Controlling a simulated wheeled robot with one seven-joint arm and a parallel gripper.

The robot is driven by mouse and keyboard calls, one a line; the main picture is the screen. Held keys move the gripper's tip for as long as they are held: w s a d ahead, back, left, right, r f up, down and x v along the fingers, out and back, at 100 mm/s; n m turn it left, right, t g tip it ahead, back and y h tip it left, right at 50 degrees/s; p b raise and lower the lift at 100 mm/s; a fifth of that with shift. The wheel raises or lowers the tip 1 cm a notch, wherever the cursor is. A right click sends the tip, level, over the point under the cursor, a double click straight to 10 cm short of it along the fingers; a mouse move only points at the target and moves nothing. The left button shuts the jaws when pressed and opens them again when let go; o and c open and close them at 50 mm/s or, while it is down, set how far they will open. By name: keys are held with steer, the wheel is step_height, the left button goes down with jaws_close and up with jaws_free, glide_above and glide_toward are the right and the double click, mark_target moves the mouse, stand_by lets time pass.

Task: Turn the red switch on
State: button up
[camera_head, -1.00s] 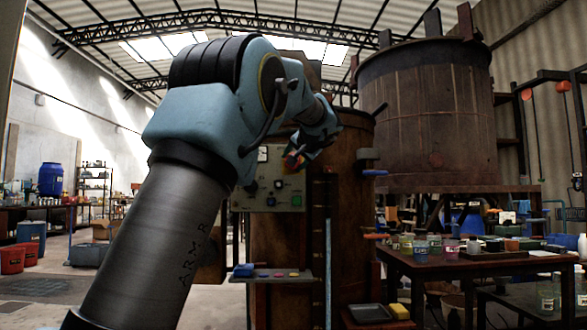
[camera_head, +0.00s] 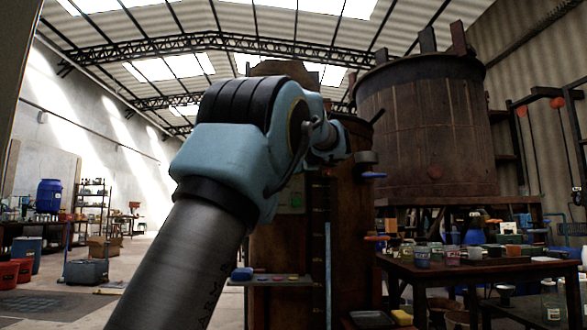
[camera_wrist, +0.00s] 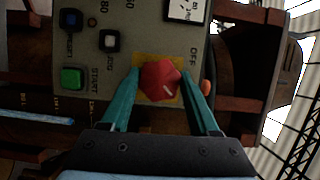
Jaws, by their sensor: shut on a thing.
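The red switch (camera_wrist: 158,82) is a faceted red knob with a white mark, on a yellow plate of the grey control panel (camera_wrist: 223,68). The word OFF is printed beside it; the ON side is not visible. My gripper (camera_wrist: 160,76) has its two teal fingers on either side of the knob and is shut on it. The white mark lies toward the lower right of the knob in the wrist view. In the head view my arm hides the gripper, the switch and most of the panel (camera_head: 291,198).
An orange part (camera_wrist: 206,87) shows by the right finger. A small shelf (camera_head: 290,280) juts out below the panel. A cluttered table (camera_head: 470,265) stands at right.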

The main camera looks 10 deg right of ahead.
stand_by(0.5)
steer(key=o, duration=1.4)
steer(key=b+v, duration=0.1)
steer(key=v, duration=0.9)
steer(key=shift+s+f+b, duration=0.15)
steer(key=shift+s+b, duration=0.15)
steer(key=shift+s, duration=0.1)
